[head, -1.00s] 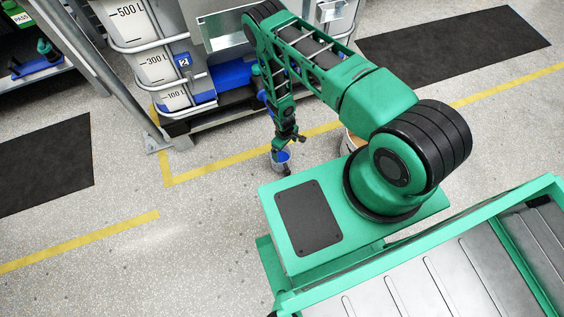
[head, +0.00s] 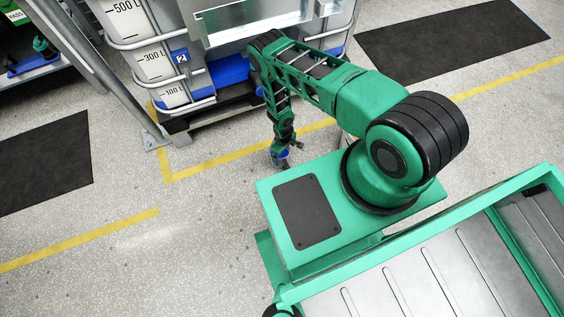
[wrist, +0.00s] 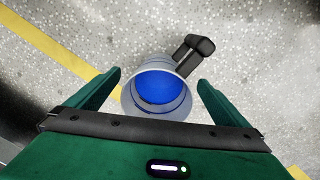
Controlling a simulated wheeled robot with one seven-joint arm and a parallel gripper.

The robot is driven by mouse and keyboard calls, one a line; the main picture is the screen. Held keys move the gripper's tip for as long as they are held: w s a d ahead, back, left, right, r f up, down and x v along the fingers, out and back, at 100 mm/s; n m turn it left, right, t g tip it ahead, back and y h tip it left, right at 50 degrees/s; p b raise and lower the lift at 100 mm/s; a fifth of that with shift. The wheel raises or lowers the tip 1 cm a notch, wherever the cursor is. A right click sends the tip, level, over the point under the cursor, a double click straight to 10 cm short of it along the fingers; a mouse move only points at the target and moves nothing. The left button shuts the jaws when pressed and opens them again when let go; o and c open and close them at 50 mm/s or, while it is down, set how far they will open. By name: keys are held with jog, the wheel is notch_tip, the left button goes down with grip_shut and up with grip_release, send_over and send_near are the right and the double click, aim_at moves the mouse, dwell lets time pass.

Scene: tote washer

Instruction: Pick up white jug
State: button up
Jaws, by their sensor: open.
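The white jug (wrist: 152,100) stands on the floor below my gripper, seen from above in the wrist view. It has a pale rim and a blue inside. A black part (wrist: 193,52), perhaps its handle, sticks out toward the upper right. My gripper (wrist: 160,80) is open, with one green finger on each side of the jug. Gaps show between the fingers and the jug; I cannot tell how far above the floor the fingertips are. In the head view my gripper (head: 283,146) hides most of the jug.
A yellow floor line (head: 205,170) runs past the jug. A tank with a litre scale (head: 150,60) stands on a dark pallet behind. Part of a pale container (head: 346,138) shows behind my base. Open floor lies to the left, with a black mat (head: 45,165).

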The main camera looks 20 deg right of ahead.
jog(key=shift+f, duration=0.9)
jog(key=c, duration=2)
jog(key=shift+c, duration=0.2)
jog(key=shift+w+r, duration=0.1)
jog(key=shift+r, duration=0.05)
